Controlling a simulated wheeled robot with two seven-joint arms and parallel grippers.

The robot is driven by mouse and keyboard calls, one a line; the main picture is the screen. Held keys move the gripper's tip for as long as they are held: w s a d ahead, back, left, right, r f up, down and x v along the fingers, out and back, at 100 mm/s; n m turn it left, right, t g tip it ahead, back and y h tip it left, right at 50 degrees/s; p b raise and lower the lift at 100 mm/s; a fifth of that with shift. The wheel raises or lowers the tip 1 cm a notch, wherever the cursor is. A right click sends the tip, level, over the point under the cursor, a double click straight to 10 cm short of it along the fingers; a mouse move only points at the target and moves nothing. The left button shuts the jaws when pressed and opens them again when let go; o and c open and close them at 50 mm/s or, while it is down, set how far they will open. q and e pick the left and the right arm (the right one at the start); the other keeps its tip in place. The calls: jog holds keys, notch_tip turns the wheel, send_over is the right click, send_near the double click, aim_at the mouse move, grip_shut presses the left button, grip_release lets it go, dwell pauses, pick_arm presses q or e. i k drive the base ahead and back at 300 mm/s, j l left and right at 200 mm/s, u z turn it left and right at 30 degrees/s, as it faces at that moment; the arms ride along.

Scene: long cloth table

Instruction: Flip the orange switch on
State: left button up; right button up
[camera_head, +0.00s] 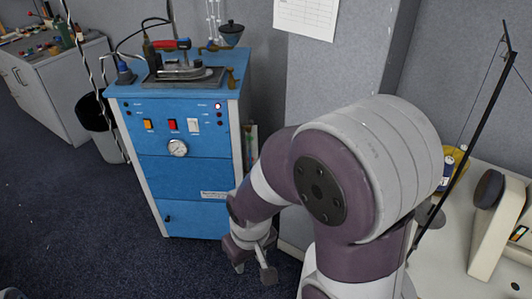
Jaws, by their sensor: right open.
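The orange switch (148,124) is on the front panel of a blue cabinet (185,178), the leftmost of three switches in a row. It is small, and I cannot tell its position. My right gripper (254,270) is open and empty, pointing down low in front of the cabinet's lower right corner. It is well below and to the right of the orange switch, apart from it. My left gripper does not show.
A red switch (172,125) and a white switch (193,125) sit beside the orange one, above a round gauge (178,148). An iron (182,68) rests on the cabinet top. A black bin (99,128) stands left. Dark carpet is clear ahead.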

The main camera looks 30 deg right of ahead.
aim_at(147, 124)
jog(key=z, duration=0.6)
jog(key=i+l+u, duration=0.15)
jog(key=i+u, duration=0.25)
jog(key=i+j+z, duration=0.15)
jog(key=j, duration=0.25)
jog(key=i+j+z, duration=0.15)
jog(key=j, duration=0.25)
jog(key=i+j+z, duration=0.15)
jog(key=j, duration=0.3)
jog(key=i+j+z, duration=0.15)
jog(key=j, duration=0.35)
jog(key=i+j+z, duration=0.15)
jog(key=j, duration=0.3)
jog(key=i+j+z, duration=0.15)
jog(key=j, duration=0.35)
